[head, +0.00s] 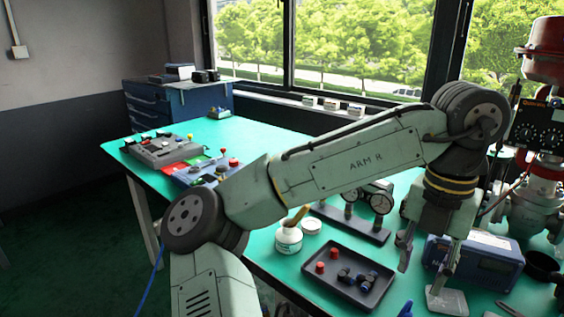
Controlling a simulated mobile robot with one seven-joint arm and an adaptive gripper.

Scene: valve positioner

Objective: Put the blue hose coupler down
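Dark blue hose couplers (368,282) lie in a black tray (310,272) on the green table, beside red caps (320,267). They sit close together, and I cannot tell which one the task means. My gripper (420,281) points down to the right of the tray. Its two fingers are spread apart, and I see nothing held between them. The right fingertip is above or near a small pale plate (447,302); contact cannot be told.
A blue box device (478,264) stands close to the right of my gripper. A blue object (405,309) shows at the bottom edge. The table's far middle is clear.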

